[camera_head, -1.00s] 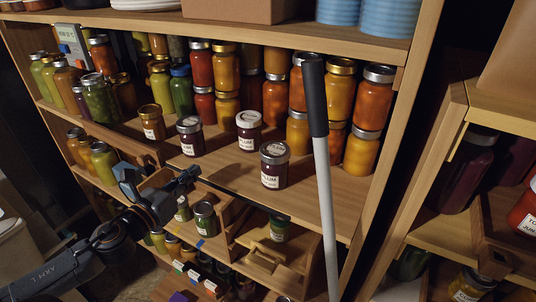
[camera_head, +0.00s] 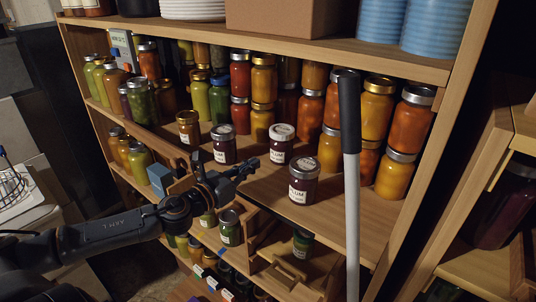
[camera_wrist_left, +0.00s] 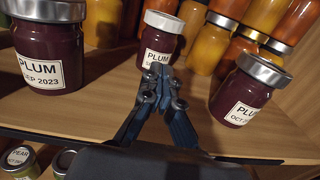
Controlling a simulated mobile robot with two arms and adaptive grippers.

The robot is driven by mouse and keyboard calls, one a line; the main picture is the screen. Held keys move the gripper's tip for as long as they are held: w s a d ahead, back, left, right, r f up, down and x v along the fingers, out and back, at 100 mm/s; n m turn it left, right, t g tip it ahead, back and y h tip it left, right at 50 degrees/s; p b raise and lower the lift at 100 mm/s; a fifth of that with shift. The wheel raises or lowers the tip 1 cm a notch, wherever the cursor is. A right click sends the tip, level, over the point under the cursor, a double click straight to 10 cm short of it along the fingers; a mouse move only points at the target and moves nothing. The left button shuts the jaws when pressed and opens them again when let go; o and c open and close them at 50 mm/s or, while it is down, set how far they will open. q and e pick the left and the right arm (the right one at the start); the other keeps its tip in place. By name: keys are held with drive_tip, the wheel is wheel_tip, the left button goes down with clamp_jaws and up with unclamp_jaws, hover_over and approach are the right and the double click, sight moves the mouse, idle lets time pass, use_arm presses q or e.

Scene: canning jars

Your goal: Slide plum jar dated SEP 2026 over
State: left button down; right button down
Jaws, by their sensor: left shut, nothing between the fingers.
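Three dark purple plum jars stand apart on the shelf board: a left jar (camera_head: 223,145), a middle jar (camera_head: 281,145) and a front right jar (camera_head: 303,182). In the left wrist view the left jar (camera_wrist_left: 48,55) is large and close; its partly cut label seems to read SEP 2023. The middle jar (camera_wrist_left: 160,38) shows PLUM, its date hidden. The right jar (camera_wrist_left: 241,92) reads PLUM and OCT, the year unclear. My left gripper (camera_head: 252,165) is shut and empty, fingertips (camera_wrist_left: 160,72) between left and right jars, short of the middle one. My right gripper is not in view.
Stacked yellow, orange and red jars (camera_head: 262,95) fill the back of the shelf. A white pole with a black grip (camera_head: 351,190) stands in front, right of the plum jars. Wooden bins with jars (camera_head: 285,275) lie below. Bare board (camera_head: 335,215) shows right of the front jar.

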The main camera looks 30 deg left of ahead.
sight(275, 149)
use_arm(q)
drive_tip(key=shift+w+d+r+p, duration=0.1)
drive_tip(key=shift+w+p, duration=0.15)
drive_tip(key=shift+w, duration=0.55)
drive_tip(key=shift+w+d+r+p, duration=0.1)
drive_tip(key=shift+w+p, duration=0.1)
drive_tip(key=shift+w, duration=0.55)
drive_tip(key=shift+w+p, duration=0.45)
drive_tip(key=shift+w, duration=0.35)
drive_tip(key=shift+w+d+f+p, duration=0.1)
drive_tip(key=shift+w+p, duration=0.15)
drive_tip(key=shift+w, duration=0.3)
drive_tip(key=shift+w+d+f+p, duration=0.1)
drive_tip(key=shift+w+p, duration=0.1)
drive_tip(key=shift+w, duration=0.35)
drive_tip(key=shift+w, duration=0.1)
